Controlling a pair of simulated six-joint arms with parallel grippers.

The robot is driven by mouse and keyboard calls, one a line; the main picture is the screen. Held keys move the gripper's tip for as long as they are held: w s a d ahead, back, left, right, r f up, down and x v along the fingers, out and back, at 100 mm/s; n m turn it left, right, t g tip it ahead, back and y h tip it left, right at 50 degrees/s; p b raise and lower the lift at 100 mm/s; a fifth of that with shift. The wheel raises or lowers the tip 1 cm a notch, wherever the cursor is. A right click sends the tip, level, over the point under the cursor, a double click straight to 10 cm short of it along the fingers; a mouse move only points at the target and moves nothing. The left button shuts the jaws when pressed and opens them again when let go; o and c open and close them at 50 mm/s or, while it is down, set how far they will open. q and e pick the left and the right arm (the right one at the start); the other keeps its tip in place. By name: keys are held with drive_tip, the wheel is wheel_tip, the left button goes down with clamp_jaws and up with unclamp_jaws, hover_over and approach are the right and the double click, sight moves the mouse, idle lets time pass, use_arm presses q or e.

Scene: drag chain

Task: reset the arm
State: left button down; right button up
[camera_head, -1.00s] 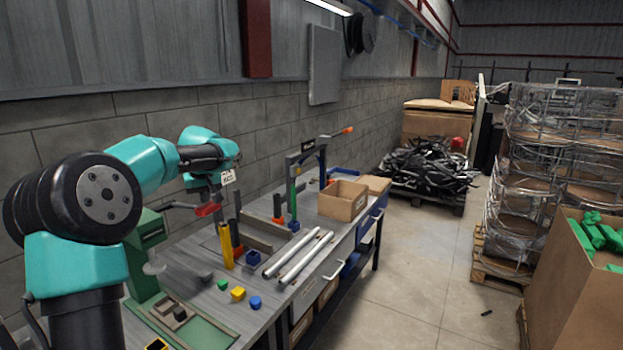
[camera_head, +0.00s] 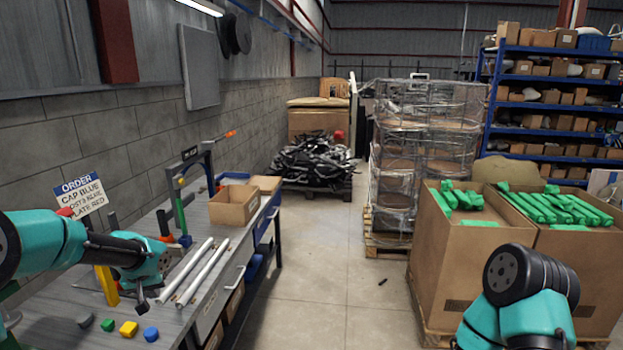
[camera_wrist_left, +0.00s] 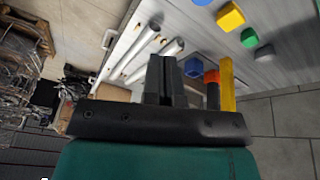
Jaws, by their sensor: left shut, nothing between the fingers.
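My left arm comes in from the left in the head view, with its teal and black wrist over the workbench (camera_head: 60,310). My left gripper (camera_head: 143,300) points down in front of two silver tubes (camera_head: 187,270), above the bench edge. In the left wrist view its two dark fingers (camera_wrist_left: 165,75) are shut together with nothing between them. My right arm (camera_head: 525,300) shows at the lower right only as teal and black links. Its gripper is out of view.
Small green (camera_head: 108,325), yellow (camera_head: 129,329) and blue (camera_head: 151,334) blocks lie on the bench near a yellow post (camera_head: 107,286). An order sign (camera_head: 86,195), a cardboard box (camera_head: 234,206) and a dark frame (camera_head: 208,165) stand beyond.

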use_arm(q)
drive_tip(key=s+d+f+m+h, duration=0.15)
drive_tip(key=s+d+f, duration=0.25)
drive_tip(key=d+f, duration=0.7)
drive_tip(key=s+d+f+g+h, duration=0.1)
drive_tip(key=s+d+f, duration=0.5)
drive_tip(key=s+f, duration=0.4)
drive_tip(key=s+d+f+g+h, duration=0.1)
drive_tip(key=s+d+f, duration=0.5)
drive_tip(key=s+f, duration=0.4)
drive_tip(key=shift+s+g+h, duration=0.35)
drive_tip(key=shift+s+g, duration=0.05)
drive_tip(key=shift+s, duration=0.35)
